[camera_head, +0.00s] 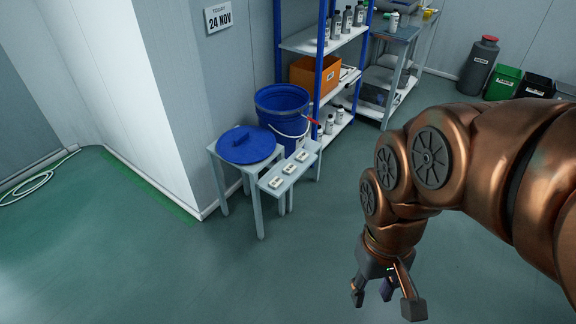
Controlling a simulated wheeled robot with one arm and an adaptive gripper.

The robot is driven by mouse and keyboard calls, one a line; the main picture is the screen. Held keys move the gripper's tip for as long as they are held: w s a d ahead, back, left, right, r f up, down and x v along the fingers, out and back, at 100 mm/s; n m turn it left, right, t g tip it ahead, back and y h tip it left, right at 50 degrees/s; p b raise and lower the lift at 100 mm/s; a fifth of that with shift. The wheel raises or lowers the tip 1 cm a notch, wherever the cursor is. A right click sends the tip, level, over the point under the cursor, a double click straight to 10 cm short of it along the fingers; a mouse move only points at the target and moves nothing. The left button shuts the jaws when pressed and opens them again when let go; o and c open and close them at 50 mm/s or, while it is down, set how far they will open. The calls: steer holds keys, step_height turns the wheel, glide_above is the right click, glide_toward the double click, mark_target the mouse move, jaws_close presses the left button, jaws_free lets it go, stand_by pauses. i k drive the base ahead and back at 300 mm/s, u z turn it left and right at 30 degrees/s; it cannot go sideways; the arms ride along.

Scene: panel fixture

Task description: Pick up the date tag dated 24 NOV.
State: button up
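Several small pale date tags lie in a row on a narrow grey side shelf (270,186) at the front of a small table. I see a near tag (275,182), a middle tag (289,169) and a far tag (302,156); their print is too small to read. A wall sign (218,18) reads 24 NOV. My gripper (387,304) hangs over the floor at the lower right, well apart from the tags. Its fingers are spread, with nothing between them.
A blue lid (246,145) lies on the small table (218,153), with a blue bucket (281,112) behind it. A blue-post shelf rack (320,60) holds bottles and an orange bin (313,78). Green floor (250,285) is clear in front. A hose (38,180) lies left.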

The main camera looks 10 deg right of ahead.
mark_target(302, 156)
steer(key=z, duration=1.65)
steer(key=i, duration=2.95)
steer(key=u, duration=3.9)
